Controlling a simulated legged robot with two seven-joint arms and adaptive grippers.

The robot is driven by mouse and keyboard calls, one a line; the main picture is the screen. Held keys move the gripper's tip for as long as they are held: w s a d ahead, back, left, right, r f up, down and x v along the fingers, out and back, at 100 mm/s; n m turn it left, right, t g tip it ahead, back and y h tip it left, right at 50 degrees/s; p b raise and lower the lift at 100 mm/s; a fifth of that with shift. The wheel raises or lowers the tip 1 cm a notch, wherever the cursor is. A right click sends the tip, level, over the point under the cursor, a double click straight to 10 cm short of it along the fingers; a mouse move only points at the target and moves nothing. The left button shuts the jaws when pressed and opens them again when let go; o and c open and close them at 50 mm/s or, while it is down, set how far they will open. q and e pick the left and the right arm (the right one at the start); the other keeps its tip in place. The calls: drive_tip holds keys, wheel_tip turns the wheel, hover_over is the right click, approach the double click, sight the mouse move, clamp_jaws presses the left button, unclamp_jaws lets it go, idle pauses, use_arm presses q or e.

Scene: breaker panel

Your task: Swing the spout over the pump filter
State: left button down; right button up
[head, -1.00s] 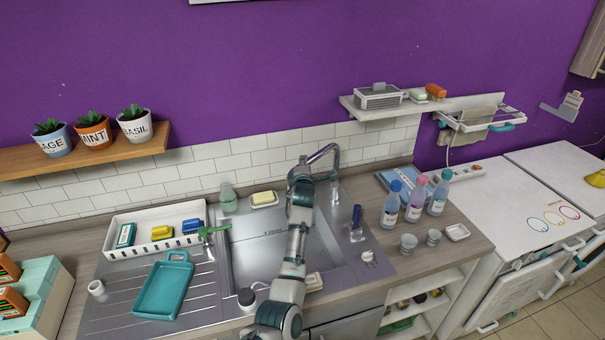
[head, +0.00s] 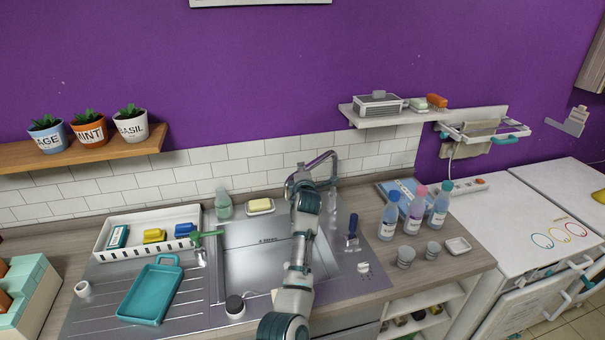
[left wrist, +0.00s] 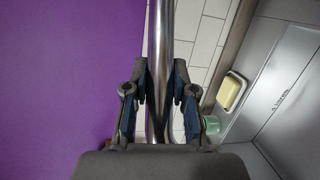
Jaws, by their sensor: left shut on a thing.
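The chrome spout (head: 322,158) arches at the back of the sink, next to the tiled wall. My left gripper (head: 300,184) is at its left end in the head view and covers part of it. In the left wrist view my left gripper (left wrist: 160,85) has its two fingers on either side of the spout's metal tube (left wrist: 160,40), shut on it. A small white cylinder with a dark top (head: 235,305) stands at the sink's front left edge; I cannot tell whether it is the pump filter. My right gripper is not in view.
A soap dish (head: 260,206) and a green bottle (head: 223,204) stand behind the sink (head: 250,262). A teal tray (head: 152,292) and a white rack (head: 118,224) are to the left. Several bottles, cups and a blue-handled brush (head: 352,232) are to the right.

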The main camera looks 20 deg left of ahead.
use_arm(q)
drive_tip(key=c, duration=1.1)
unclamp_jaws()
drive_tip(key=shift+a+f, duration=0.2)
drive_tip(key=shift+f, duration=0.2)
drive_tip(key=shift+o, duration=0.9)
drive_tip(key=shift+w, duration=0.15)
drive_tip(key=shift+d+r, duration=0.1)
drive_tip(key=shift+s+d+r, duration=0.25)
drive_tip(key=shift+s+d, duration=0.05)
drive_tip(key=shift+s, duration=0.15)
drive_tip(key=v, duration=1)
drive_tip(key=shift+s+d+f, duration=0.2)
drive_tip(key=shift+s, duration=0.1)
